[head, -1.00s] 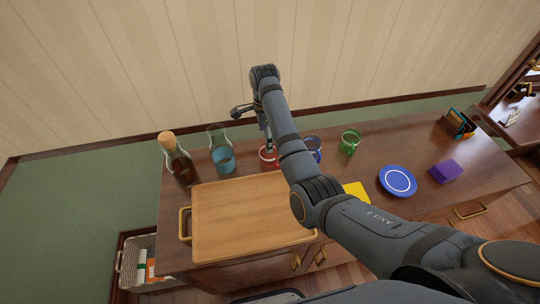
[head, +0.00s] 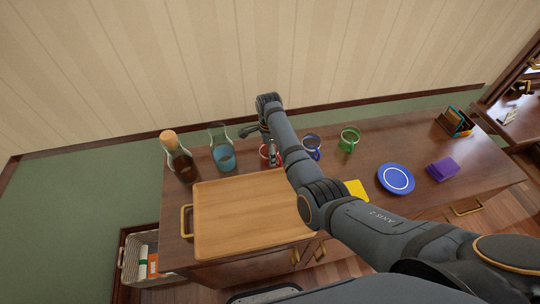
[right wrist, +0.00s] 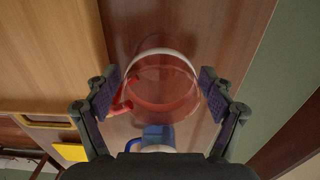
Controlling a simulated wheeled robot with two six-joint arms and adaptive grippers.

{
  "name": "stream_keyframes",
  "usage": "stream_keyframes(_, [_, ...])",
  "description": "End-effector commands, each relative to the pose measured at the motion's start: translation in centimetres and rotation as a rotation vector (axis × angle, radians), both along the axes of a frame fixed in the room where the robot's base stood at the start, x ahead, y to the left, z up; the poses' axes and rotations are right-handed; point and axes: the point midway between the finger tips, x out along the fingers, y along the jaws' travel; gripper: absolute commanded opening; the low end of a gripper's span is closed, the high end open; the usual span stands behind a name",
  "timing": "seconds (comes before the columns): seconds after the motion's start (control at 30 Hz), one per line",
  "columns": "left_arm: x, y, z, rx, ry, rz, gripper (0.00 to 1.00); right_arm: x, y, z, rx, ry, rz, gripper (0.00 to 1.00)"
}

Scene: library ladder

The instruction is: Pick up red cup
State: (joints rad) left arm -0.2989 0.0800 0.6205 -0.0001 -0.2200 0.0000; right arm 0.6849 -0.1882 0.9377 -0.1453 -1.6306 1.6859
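The red cup (head: 265,152) stands on the brown cabinet top behind the wooden tray, partly hidden by my right arm in the head view. In the right wrist view the see-through red cup (right wrist: 163,88) lies between the two fingers, with its handle toward the lower left. My right gripper (right wrist: 160,88) is open around the cup, its pads to either side; the left pad looks close to the handle side. In the head view my right gripper (head: 272,153) points down at the cup. My left gripper is not in view.
A blue cup (head: 312,142) stands close beside the red cup, also seen in the right wrist view (right wrist: 156,136). A green cup (head: 349,139), blue plate (head: 395,179) and purple block (head: 443,170) are to the right. The wooden tray (head: 245,215), carafe (head: 222,157) and corked bottle (head: 178,165) are left.

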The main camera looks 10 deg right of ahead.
Motion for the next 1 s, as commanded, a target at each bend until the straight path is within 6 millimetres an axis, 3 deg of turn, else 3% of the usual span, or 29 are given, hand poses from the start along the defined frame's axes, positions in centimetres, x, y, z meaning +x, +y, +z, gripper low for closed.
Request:
stream_keyframes(0.07, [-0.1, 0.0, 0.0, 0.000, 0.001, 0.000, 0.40, 0.0, 0.0, 0.0, 0.000, 0.000, 0.000, 0.69])
stream_keyframes(0.43, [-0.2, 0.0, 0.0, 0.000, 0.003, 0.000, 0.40, 0.0, 0.0, 0.0, 0.000, 0.000, 0.000, 0.20])
stream_keyframes(0.7, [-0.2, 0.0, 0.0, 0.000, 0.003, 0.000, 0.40, 0.1, 0.0, 0.6, 0.000, -0.002, 0.000, 0.19])
stream_keyframes(1.0, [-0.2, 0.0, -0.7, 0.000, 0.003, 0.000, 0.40, 0.2, 0.1, 6.9, 0.001, -0.005, 0.000, 0.19])
